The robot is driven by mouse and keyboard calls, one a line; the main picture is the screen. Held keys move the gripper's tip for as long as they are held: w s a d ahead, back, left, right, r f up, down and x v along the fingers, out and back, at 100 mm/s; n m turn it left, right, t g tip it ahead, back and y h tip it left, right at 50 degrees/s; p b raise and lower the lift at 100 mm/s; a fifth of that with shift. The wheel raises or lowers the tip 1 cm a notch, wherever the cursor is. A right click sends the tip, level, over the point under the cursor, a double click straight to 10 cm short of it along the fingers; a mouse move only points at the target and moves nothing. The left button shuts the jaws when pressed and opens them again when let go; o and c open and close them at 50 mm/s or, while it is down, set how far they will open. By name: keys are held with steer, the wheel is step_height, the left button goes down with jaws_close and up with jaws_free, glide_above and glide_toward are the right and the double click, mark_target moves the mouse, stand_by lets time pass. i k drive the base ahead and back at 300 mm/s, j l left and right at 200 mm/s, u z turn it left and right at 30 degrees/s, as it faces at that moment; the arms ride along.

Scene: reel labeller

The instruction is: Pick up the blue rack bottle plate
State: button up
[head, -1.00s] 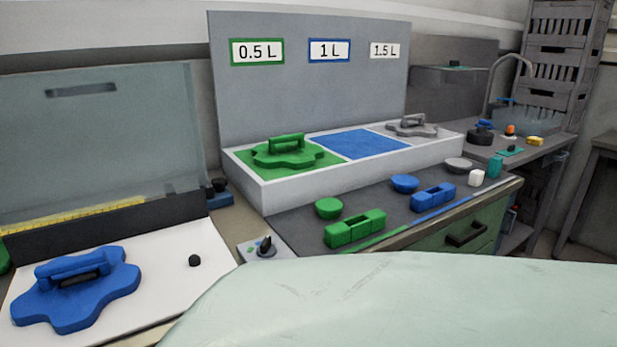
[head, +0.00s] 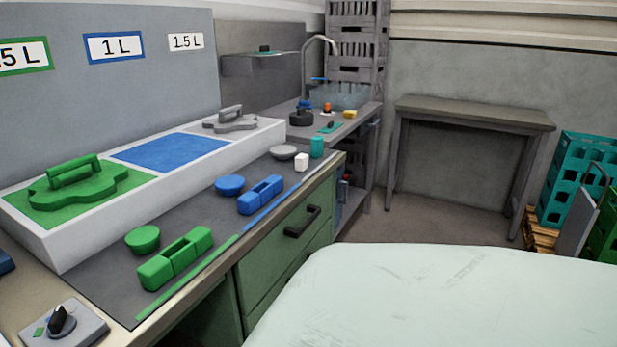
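The blue 1 L field (head: 170,154) of the white tray (head: 195,188) is empty. A green plate (head: 80,186) with a handle lies on the tray's green field, and a grey plate (head: 230,122) lies in the far section. My gripper is not in view.
On the dark mat (head: 116,287) stand a green knob (head: 142,239), a green block (head: 175,259), a blue knob (head: 229,185) and a blue block (head: 260,195).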

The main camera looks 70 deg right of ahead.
mark_target(229, 185)
steer(key=z, duration=1.5)
steer(key=k+l+u, duration=0.15)
steer(key=u, duration=1.1)
steer(key=z, duration=1.3)
